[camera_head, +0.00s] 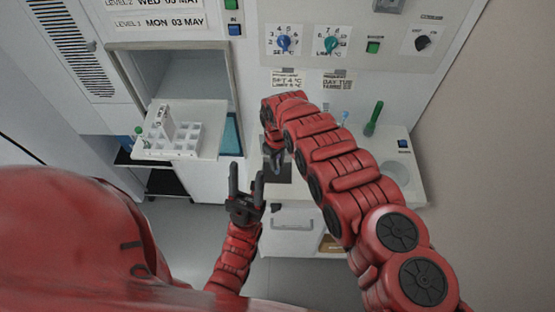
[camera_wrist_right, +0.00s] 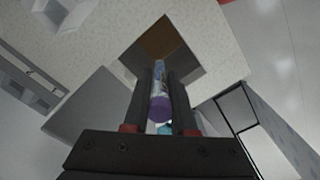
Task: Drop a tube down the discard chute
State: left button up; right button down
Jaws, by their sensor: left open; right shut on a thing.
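My right gripper (camera_wrist_right: 158,82) is shut on a tube (camera_wrist_right: 159,107) with a purple cap and a pale blue-marked body. The cap is towards the wrist camera. The tube's far end points at a square opening (camera_wrist_right: 163,38) with a brownish inside, in a speckled white surface; this looks like the discard chute. I cannot tell whether the tip is inside it. My left gripper (camera_head: 246,182) is open and empty, left of and below the right one.
A white rack (camera_head: 185,138) with several compartments sits on a pulled-out shelf at the left. A green tube (camera_head: 373,120) stands on the counter (camera_head: 400,150) at the right. A control panel (camera_head: 350,40) with knobs is above. A drawer (camera_head: 290,218) is below.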

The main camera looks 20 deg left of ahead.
jog(key=shift+f, duration=0.6)
jog(key=c, duration=0.7)
grip_release()
jog(key=shift+o, duration=0.2)
jog(key=shift+r, duration=0.1)
